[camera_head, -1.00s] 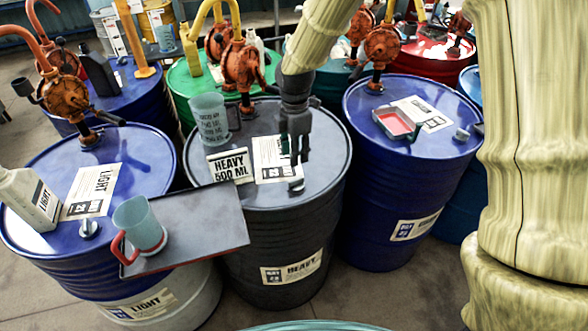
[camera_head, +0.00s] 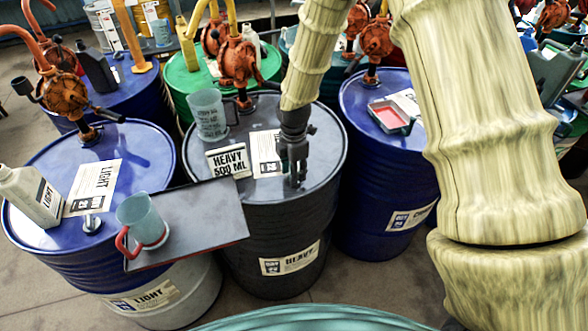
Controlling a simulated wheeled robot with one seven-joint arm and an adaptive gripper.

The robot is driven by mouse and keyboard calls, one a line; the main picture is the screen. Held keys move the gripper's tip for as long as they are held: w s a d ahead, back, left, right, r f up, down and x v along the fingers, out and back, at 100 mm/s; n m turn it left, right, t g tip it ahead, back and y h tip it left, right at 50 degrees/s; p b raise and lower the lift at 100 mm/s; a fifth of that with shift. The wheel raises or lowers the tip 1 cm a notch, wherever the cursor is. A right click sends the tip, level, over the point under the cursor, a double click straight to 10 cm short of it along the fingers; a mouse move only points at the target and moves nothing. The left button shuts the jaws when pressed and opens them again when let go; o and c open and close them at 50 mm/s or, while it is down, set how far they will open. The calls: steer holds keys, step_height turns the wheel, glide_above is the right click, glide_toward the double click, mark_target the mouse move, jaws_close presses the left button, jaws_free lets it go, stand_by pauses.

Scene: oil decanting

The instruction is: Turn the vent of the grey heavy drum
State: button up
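The grey heavy drum (camera_head: 262,219) stands in the middle, with a HEAVY label on its side and a paper sheet (camera_head: 265,152) on its lid. My dark gripper (camera_head: 297,180) points straight down over the front right part of this lid, close to the rim. Its fingertips are at or just above the spot of the vent. The vent is hidden behind or between the fingers, and I cannot tell whether they touch it. The fingers are too small and dark to show whether they are open or shut.
A HEAVY 500 ML card (camera_head: 227,161) and a clear jug (camera_head: 206,113) stand on the grey lid. A dark tray (camera_head: 200,220) with a red-handled jug (camera_head: 141,219) is at the front left. Blue drums flank the grey one. An orange pump (camera_head: 238,62) rises behind.

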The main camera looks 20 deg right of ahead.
steer(key=shift+f, duration=0.15)
jaws_close()
steer(key=shift+m, duration=0.4)
steer(key=m, duration=0.3)
steer(key=shift+m, duration=0.3)
steer(key=m, duration=0.4)
steer(key=shift+m, duration=0.3)
steer(key=m, duration=0.4)
steer(key=shift+m, duration=2.5)
